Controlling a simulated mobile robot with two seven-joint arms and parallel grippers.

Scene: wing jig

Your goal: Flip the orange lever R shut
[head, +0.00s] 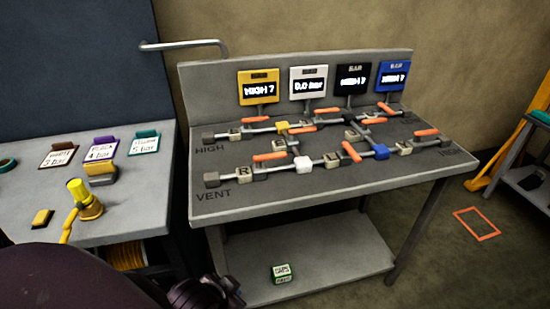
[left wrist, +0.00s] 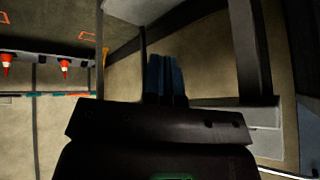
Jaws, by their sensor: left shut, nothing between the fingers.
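The block marked R (head: 243,173) sits on the front pipe line of the bench panel, near the VENT label. An orange lever (head: 269,157) stands beside it to the right, just behind the pipe and roughly along it. I cannot tell whether the lever touches the block. My left gripper (left wrist: 166,78) shows in the left wrist view as two dark blue fingers pressed together, with nothing between them. It is not near any lever in that view. In the head view only dark parts of my arm show at the bottom left, well below the panel. My right gripper is in neither view.
Several other orange levers, such as one at the back (head: 301,127), sit on the panel. Four gauges, one yellow (head: 259,87), stand behind. A side table (head: 130,205) with tags and a yellow valve is left. A green-white box (head: 282,273) lies on the lower shelf (head: 330,262).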

